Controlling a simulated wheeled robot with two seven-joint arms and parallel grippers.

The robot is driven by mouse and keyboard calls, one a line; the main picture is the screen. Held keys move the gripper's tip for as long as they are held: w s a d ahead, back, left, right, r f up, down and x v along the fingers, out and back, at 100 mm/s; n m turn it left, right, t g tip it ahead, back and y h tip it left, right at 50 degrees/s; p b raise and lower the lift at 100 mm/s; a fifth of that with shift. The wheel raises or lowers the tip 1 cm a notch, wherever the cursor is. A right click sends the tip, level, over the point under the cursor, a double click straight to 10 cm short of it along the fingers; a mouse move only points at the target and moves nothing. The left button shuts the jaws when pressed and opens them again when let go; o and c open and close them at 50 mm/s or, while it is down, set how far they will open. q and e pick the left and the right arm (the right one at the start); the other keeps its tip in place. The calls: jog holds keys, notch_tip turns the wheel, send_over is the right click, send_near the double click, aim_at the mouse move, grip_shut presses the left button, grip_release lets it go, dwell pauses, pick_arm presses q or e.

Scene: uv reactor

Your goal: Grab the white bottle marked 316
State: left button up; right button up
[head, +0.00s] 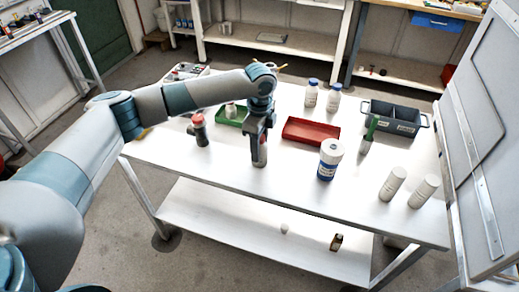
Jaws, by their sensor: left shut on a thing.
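My left gripper (261,137) points down over the middle of the white table (215,172). It is shut on a slim grey cylinder (260,158), mostly hidden by the fingers; I cannot tell whether its base touches the table. A large white bottle with a blue label (329,160) stands upright to the right of the gripper. Two smaller white bottles with blue caps (311,95) (333,99) stand at the back. Two plain white cylinders (391,185) (422,192) stand at the front right. No number 316 is readable on any of them. My right gripper is not in view.
A red tray (309,138) lies behind the large bottle, and a green tray (230,122) behind the gripper. A red-topped bottle (200,131) stands at left. A grey divided bin (418,125) and a green-topped item (369,134) stand at right. The table's front left is clear.

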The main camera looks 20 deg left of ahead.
pick_arm(q)
jog(key=shift+r, duration=0.15)
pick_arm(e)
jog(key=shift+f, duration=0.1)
pick_arm(q)
jog(key=shift+w+r, duration=0.1)
jog(key=shift+r, duration=0.15)
notch_tip(320, 180, up, 3)
jog(key=shift+r+b, duration=0.1)
jog(key=shift+b, duration=0.8)
jog(key=s+d+r+b, duration=0.2)
jog(key=s+d+r, duration=0.4)
jog(key=d, duration=0.3)
jog(key=shift+s+d+r+b, duration=0.25)
jog(key=shift+d+r+b, duration=0.15)
jog(key=shift+r, duration=0.1)
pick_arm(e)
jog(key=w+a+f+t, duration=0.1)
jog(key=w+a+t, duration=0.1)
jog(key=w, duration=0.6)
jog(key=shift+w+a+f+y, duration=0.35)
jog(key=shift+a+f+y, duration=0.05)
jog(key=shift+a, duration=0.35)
